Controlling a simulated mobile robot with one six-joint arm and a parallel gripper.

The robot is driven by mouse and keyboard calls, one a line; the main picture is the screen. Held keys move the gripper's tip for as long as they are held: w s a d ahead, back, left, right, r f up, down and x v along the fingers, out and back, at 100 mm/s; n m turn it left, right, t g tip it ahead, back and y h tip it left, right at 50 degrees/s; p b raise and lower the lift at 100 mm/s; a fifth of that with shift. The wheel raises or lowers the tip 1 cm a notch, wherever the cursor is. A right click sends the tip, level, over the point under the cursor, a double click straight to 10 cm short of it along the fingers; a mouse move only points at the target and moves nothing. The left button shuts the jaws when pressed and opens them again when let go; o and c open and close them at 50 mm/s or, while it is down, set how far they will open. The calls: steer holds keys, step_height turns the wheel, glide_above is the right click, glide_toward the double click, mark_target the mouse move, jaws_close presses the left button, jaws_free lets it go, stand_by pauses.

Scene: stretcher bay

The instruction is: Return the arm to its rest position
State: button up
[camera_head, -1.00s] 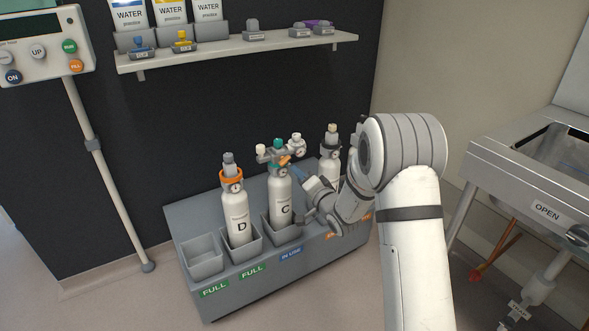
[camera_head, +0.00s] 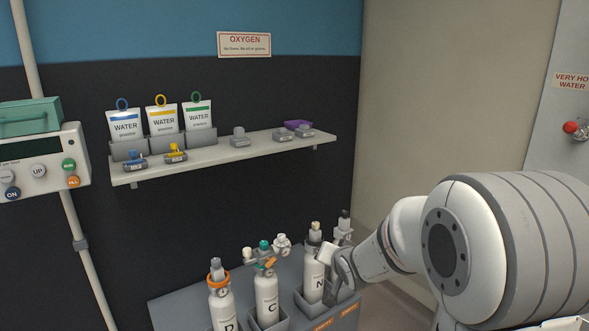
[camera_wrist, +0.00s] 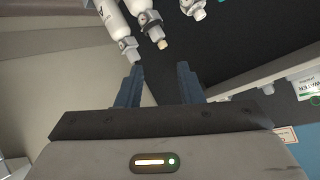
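My arm comes in from the right in the head view and bends at a large white joint. My gripper (camera_head: 342,268) hangs in front of the rack's right end, close to the cylinder marked N (camera_head: 313,272); whether they touch cannot be told there. In the wrist view my gripper (camera_wrist: 159,66) has its two blue-grey fingers apart with nothing held between them. Cylinder tops lie beyond the fingertips, including a valve (camera_wrist: 150,20) in the upper middle.
The grey rack (camera_head: 185,308) also holds cylinders marked D (camera_head: 222,306) and C (camera_head: 266,295); another cylinder top (camera_head: 343,228) shows behind my gripper. A wall shelf (camera_head: 230,154) above carries water pouches (camera_head: 162,122) and small clips. A control panel (camera_head: 40,165) stands left.

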steer(key=s+d+r+n+g+p, duration=0.1)
steer(key=s+d+r+g+p, duration=0.1)
steer(key=s, duration=0.8)
steer(key=s+d+r+n+g+h+p, duration=0.1)
steer(key=s+r+g+p, duration=0.3)
steer(key=s, duration=0.7)
steer(key=s+d+r+n+g+p, duration=0.1)
steer(key=s+d+r+g+p, duration=0.1)
steer(key=s+r+p, duration=0.4)
steer(key=s+r, duration=0.3)
steer(key=s, duration=0.1)
steer(key=shift+s+d+r+n+g+h, duration=0.15)
steer(key=shift+d+r+n+g+h, duration=0.15)
steer(key=shift+r+n+g+h, duration=0.1)
steer(key=shift+o, duration=0.3)
